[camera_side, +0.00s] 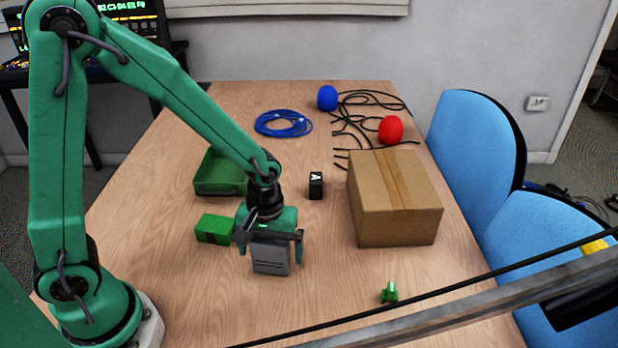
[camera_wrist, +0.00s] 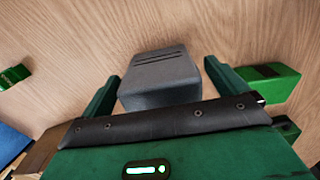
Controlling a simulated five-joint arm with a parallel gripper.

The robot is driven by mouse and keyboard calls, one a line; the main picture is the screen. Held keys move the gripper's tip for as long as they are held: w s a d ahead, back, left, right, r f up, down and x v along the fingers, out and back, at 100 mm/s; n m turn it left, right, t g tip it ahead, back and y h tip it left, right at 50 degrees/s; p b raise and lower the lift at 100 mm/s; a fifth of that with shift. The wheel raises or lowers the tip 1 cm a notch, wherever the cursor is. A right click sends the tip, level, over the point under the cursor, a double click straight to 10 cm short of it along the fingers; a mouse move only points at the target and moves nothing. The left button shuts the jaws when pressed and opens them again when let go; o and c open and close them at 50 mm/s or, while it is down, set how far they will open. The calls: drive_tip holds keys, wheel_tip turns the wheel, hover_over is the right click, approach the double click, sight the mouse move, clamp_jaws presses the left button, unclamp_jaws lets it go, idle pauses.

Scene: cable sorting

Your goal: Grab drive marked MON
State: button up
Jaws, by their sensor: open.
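No mark reading MON is legible in either view, so I cannot tell which thing is that drive. My gripper (camera_side: 270,243) is low over the table, its fingers open on either side of a grey block (camera_side: 271,262). In the wrist view the grey block (camera_wrist: 160,84) lies between the two spread fingers, with slots on its face; firm contact is not visible. A green block (camera_side: 214,229) lies just left of my gripper; a green block (camera_wrist: 266,82) shows beside the right finger in the wrist view. A black block (camera_side: 316,186) with a white mark stands behind.
A cardboard box (camera_side: 396,200) stands to the right and a green tray (camera_side: 219,173) behind left. A small green piece (camera_side: 390,292) lies front right.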

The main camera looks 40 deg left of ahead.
drive_tip(key=shift+f, duration=0.9)
drive_tip(key=c, duration=1.2)
drive_tip(key=shift+r, duration=0.1)
drive_tip(key=shift+r, duration=0.6)
wheel_tip(320, 180, up, 3)
drive_tip(key=shift+f, duration=0.15)
drive_tip(key=s+d+r, duration=0.4)
drive_tip(key=s+d, duration=0.1)
drive_tip(key=s+d+r, duration=0.3)
drive_tip(key=shift+d, duration=0.25)
